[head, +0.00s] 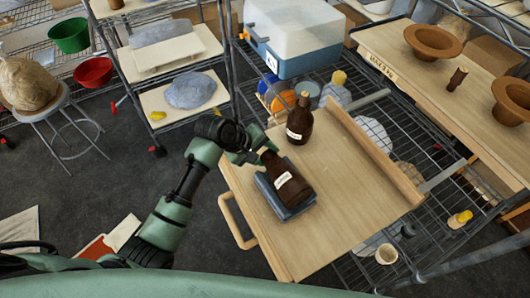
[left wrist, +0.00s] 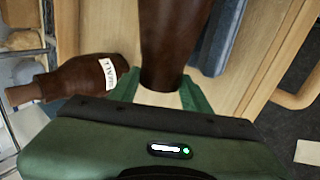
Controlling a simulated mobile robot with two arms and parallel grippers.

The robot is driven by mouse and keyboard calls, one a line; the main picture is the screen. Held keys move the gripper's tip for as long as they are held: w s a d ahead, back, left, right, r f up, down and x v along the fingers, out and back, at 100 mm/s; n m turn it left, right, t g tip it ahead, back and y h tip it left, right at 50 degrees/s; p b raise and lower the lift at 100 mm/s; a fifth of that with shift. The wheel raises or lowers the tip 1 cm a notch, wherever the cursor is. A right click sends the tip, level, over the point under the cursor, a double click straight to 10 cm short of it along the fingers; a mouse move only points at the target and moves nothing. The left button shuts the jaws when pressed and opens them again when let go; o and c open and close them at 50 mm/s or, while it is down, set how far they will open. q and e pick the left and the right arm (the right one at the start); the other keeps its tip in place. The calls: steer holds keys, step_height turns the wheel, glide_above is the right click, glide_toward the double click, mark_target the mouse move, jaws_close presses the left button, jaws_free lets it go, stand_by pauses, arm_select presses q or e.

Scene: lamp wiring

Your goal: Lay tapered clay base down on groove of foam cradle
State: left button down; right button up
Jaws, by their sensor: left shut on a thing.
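The tapered clay base (head: 288,183) is dark brown with a pale label and lies slanted over the foam cradle, its narrow end toward my gripper. It also shows in the left wrist view (left wrist: 170,40). The blue-grey foam cradle (head: 296,210) rests on the wooden cart top; a strip of it shows in the left wrist view (left wrist: 222,38). The base covers the groove, and I cannot tell whether the two touch. My left gripper (head: 262,148) is shut on the base's narrow end; its fingers flank it in the left wrist view (left wrist: 160,98). My right gripper is not in view.
A brown labelled bottle (head: 299,120) stands upright just behind the cradle, close to my left gripper. A raised wooden ledge (head: 372,155) edges the cart top at right. The cart top right of the cradle is clear. A wooden handle (head: 237,221) sticks out at left.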

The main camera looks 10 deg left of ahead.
arm_select(q)
steer(key=shift+d+f, duration=0.1)
steer(key=shift+f, duration=0.05)
stand_by(0.6)
steer(key=c, duration=0.6)
jaws_free()
steer(key=shift+s+f, duration=0.1)
steer(key=shift+f, duration=0.1)
steer(key=shift+r, duration=0.1)
steer(key=shift+r+p, duration=0.9)
steer(key=shift+r, duration=4.1)
steer(key=shift+f, duration=0.1)
